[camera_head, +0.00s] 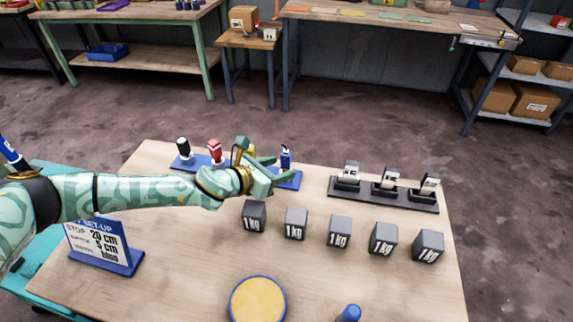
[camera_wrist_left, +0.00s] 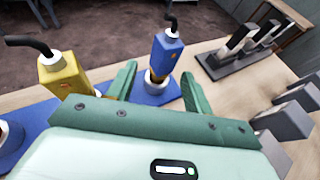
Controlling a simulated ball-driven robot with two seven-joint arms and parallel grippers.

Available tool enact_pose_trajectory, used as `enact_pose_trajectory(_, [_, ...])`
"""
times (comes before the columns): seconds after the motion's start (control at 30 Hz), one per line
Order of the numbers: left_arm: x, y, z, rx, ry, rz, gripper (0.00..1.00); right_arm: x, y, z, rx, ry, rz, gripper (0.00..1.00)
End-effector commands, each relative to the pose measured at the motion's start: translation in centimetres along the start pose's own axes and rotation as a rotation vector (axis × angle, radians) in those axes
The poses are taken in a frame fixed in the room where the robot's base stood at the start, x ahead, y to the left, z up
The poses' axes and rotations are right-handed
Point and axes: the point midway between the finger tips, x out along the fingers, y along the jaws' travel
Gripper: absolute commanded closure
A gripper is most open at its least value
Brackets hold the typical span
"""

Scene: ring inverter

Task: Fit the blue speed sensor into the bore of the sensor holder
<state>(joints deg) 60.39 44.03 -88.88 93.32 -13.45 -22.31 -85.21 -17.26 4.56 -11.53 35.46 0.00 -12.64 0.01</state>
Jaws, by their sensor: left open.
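The blue speed sensor (camera_head: 286,158) stands near the right end of a blue strip (camera_head: 290,183). In the left wrist view the blue sensor (camera_wrist_left: 167,55) has a white collar and black cable on top, and its lower end meets a metal ring (camera_wrist_left: 156,78) on the strip. I cannot tell how deep it sits. The strip may be the sensor holder; I see no clearly empty bore. My left gripper (camera_head: 277,170) is open beside the blue sensor. In the wrist view its fingers (camera_wrist_left: 158,70) lie either side of the sensor's lower part. My right gripper is out of view.
Yellow (camera_wrist_left: 62,75), red (camera_head: 215,150) and black-topped (camera_head: 183,149) sensors stand along the strip. Several 1 kg blocks (camera_head: 339,231) line the table, with a dark rack (camera_head: 385,197) behind. A sign (camera_head: 100,247), round yellow disc (camera_head: 257,300) and blue-topped thing (camera_head: 349,313) are in front.

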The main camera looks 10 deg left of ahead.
Motion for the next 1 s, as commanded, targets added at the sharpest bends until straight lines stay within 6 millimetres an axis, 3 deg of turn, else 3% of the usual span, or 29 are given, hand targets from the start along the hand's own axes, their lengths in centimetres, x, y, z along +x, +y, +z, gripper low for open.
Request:
enact_pose_trajectory(0.13, [0.7, 0.0, -0.1, 0.000, 0.000, 0.001, 0.49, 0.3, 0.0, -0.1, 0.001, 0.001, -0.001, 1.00])
enact_pose_trajectory(0.4, [5.0, 0.0, -0.2, -0.001, 0.000, 0.000, 0.49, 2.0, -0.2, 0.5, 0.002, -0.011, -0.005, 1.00])
enact_pose_trajectory(0.7, [5.5, 0.0, 0.1, 0.000, -0.001, 0.001, 0.49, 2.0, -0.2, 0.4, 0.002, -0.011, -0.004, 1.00])
enact_pose_trajectory(0.87, [5.5, 0.0, 0.1, 0.000, -0.001, 0.001, 0.94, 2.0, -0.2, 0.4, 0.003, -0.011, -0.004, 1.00])
enact_pose_trajectory(1.0, [5.5, 0.0, 0.1, -0.001, -0.001, 0.001, 0.94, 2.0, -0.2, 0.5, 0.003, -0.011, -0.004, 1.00])
